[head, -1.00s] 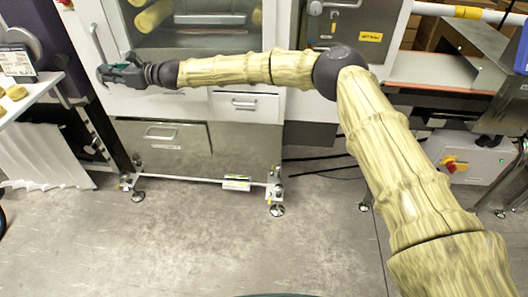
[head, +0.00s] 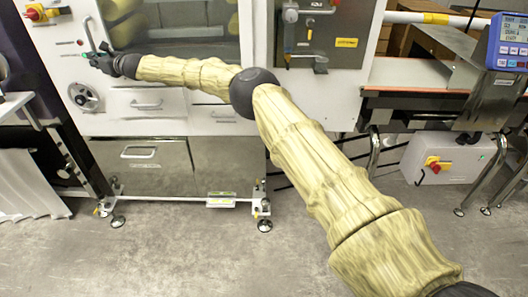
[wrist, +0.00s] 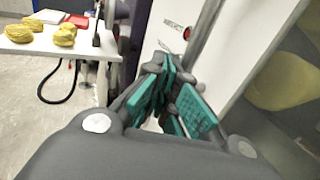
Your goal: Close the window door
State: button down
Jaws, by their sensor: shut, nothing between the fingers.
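The window door (head: 190,47) is a white-framed glass panel on the white machine at the upper left of the head view. Yellow rolls show behind its glass, and its pale frame and glass also fill the right of the wrist view (wrist: 245,55). Its upright grey bar handle (head: 89,34) is at the left edge. My gripper (head: 96,58), with teal finger pads, is at the handle's lower end. In the wrist view my gripper (wrist: 172,105) is shut and empty, close beside the grey bar (wrist: 206,32). I cannot tell whether they touch, or whether the door stands slightly ajar.
Drawers (head: 146,103) lie below the door. A red-and-yellow switch (head: 42,13) and a round dial (head: 84,97) are on the machine's left side. A table (wrist: 60,46) with yellow lumps stands left. A conveyor belt (head: 420,74) is at right. The floor in front is clear.

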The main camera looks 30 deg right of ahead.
jog(key=shift+w+d, duration=0.15)
jog(key=shift+w, duration=0.35)
jog(key=shift+w+d+r, duration=0.1)
jog(key=shift+d+r, duration=0.05)
jog(key=shift+d, duration=0.05)
jog(key=shift+b, duration=0.3)
